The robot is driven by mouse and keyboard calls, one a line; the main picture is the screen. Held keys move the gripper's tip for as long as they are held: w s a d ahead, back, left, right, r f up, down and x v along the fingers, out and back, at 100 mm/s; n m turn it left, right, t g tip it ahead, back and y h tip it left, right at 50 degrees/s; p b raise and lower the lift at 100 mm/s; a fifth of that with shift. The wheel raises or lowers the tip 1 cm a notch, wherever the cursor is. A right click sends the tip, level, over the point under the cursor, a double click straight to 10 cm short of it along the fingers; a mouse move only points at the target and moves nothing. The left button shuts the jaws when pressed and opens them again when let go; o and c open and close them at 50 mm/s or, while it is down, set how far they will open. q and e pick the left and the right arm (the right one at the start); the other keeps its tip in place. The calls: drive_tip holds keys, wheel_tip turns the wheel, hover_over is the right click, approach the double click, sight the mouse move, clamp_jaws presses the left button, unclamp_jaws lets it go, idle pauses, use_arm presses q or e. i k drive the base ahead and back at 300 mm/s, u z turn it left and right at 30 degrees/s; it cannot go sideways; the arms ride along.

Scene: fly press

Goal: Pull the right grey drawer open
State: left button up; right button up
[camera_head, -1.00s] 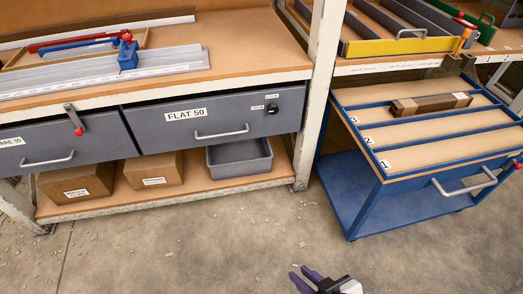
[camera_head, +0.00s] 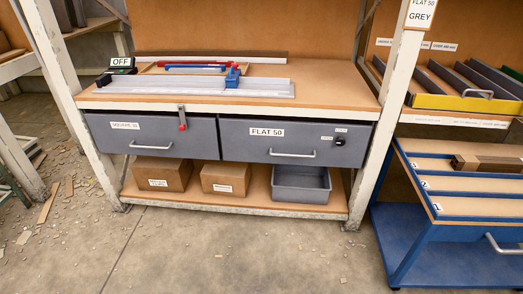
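The right grey drawer (camera_head: 262,153), labelled "FLAT 50", sits shut under the workbench top. It has a light horizontal bar handle (camera_head: 292,154) and a round black knob (camera_head: 339,141) near its right end, with small labels beside it. The left grey drawer (camera_head: 190,146) is next to it, also shut, with its own bar handle. A latch with a red tip (camera_head: 182,125) hangs at the front near the gap between the drawers. Neither of my grippers shows in the current view.
Two cardboard boxes (camera_head: 225,188) and a grey bin (camera_head: 301,197) stand on the lower shelf. A blue cart (camera_head: 445,262) stands at the right. A grey rail with a blue stop (camera_head: 232,76) lies on the bench top. The floor (camera_head: 240,255) in front is clear.

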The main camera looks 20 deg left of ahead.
sight(272, 142)
drive_tip(key=u, duration=0.95)
drive_tip(key=i, duration=1.5)
drive_tip(key=z, duration=0.2)
